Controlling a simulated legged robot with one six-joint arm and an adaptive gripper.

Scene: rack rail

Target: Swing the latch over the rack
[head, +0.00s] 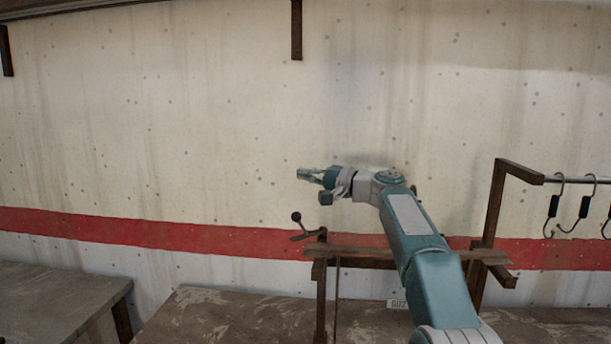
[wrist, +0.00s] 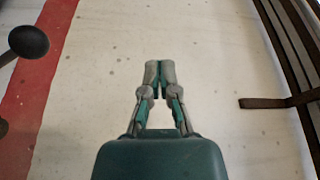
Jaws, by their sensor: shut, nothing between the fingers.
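The latch (head: 304,231) is a dark arm with a round black knob (head: 296,217), at the left end of the rusty brown rack (head: 328,251). The latch sticks out to the left of the rack, with its knob raised. My gripper (head: 302,174) is shut and empty, above the knob and apart from it, pointing left in the head view. In the wrist view, my gripper (wrist: 160,70) has its fingertips together, and the dark knob (wrist: 28,40) shows at the left edge. Part of the rack is hidden behind my arm in the head view.
A rail with several hanging hooks (head: 584,207) is at the right. A brown bench top (head: 230,315) lies below the rack, with a grey table (head: 55,300) at the left. A stained wall with a red stripe (head: 120,229) stands behind. The space left of my gripper is clear.

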